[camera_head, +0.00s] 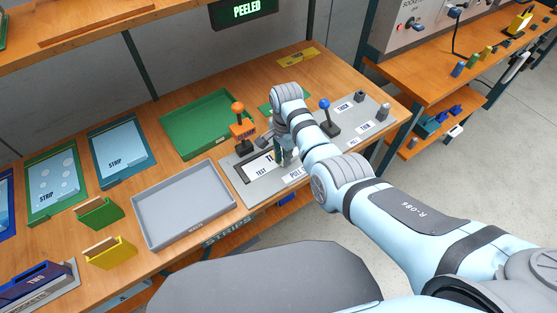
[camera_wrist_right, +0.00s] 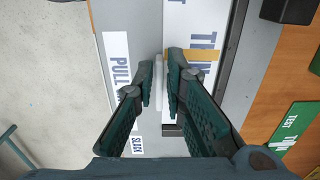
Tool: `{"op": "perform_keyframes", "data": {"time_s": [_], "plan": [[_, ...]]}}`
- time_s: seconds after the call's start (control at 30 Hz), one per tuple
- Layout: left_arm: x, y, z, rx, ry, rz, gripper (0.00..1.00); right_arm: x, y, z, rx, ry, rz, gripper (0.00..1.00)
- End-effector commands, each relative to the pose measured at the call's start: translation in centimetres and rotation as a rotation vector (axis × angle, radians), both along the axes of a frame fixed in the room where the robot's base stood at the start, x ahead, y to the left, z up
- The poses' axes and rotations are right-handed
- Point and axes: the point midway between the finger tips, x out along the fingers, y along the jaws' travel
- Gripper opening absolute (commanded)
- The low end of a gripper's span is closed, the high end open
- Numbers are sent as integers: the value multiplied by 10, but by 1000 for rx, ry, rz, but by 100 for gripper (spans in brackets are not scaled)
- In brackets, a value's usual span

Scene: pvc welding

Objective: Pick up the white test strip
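My right gripper (camera_head: 283,158) points down at the grey test fixture (camera_head: 240,187), over its labelled front part. In the right wrist view its two dark green fingers (camera_wrist_right: 160,82) stand close together. A narrow pale piece (camera_wrist_right: 158,75), which looks like the white test strip, lies between the fingertips. I cannot tell whether both fingers press on it. In the head view the gripper and wrist hide the strip. My left gripper is not in view.
A grey waste tray (camera_head: 150,239) stands left of the fixture. A green tray (camera_head: 175,137) lies behind, with blue and green strip trays further left.

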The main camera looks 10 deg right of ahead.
Motion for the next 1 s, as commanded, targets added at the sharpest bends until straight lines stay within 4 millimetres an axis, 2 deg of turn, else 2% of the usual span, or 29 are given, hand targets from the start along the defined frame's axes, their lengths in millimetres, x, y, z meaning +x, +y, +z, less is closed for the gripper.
{"op": "perform_keyframes", "data": {"time_s": [0.07, 0.23, 0.27, 0.33, 0.73, 0.87, 1.0], "plan": [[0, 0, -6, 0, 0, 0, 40, 0, 0, -10, 0, 1, 0, 12], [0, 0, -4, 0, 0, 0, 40, 0, 0, -9, 0, 0, 0, 12], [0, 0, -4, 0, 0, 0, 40, 0, 0, -9, 0, 0, 0, 10], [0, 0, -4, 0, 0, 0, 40, 0, 0, -9, 0, 0, 0, 0], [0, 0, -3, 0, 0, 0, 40, 0, 0, -6, 0, -1, 0, 0], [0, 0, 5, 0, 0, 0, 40, 1, 0, 8, 0, -2, 0, 0], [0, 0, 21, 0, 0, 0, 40, 1, 0, 47, 1, -5, 0, 0]]}}
